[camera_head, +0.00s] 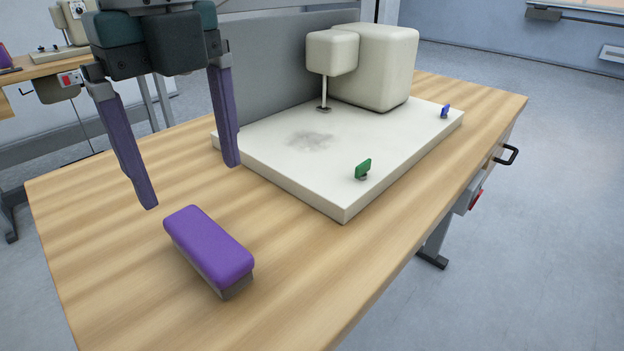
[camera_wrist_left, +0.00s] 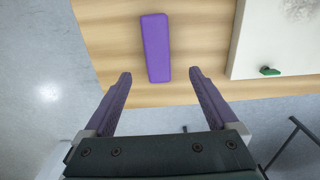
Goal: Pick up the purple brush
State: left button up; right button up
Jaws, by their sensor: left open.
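The purple brush (camera_head: 210,246) lies on the wooden table (camera_head: 330,270) near its front left, purple side up with a grey part below. In the left wrist view the brush (camera_wrist_left: 156,48) lies beyond the fingertips, roughly between their lines. My left gripper (camera_head: 190,187) is open and empty, its two purple fingers pointing down above the table, apart from the brush. It also shows in the left wrist view (camera_wrist_left: 160,75) with fingers spread wider than the brush. My right gripper is not in view.
A white slab (camera_head: 390,155) with a grey smudge, a green tab (camera_head: 363,169), a blue tab (camera_head: 445,111) and a cream block machine (camera_head: 375,65) stands behind the brush. A grey panel (camera_head: 265,80) rises at the back. The table around the brush is clear.

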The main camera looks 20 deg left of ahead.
aim_at(203, 235)
pick_arm(q)
jog(key=shift+w+a+f, duration=0.1)
jog(key=shift+f, duration=0.3)
jog(key=f, duration=0.1)
jog(key=f+b, duration=0.1)
jog(key=f, duration=0.1)
jog(key=shift+s+f, duration=0.3)
jog(key=shift+s, duration=0.05)
jog(key=f+b, duration=0.1)
jog(key=f, duration=0.3)
jog(key=f+b, duration=0.1)
jog(key=shift+w+a+f+b, duration=0.1)
jog(key=shift+a+f+b, duration=0.15)
jog(key=shift+f+b, duration=0.15)
jog(key=shift+c, duration=0.4)
jog(key=shift+r, duration=0.1)
grip_shut()
notch_tip(203, 235, up, 20)
jog(key=p, duration=0.6)
jog(key=shift+p, duration=0.35)
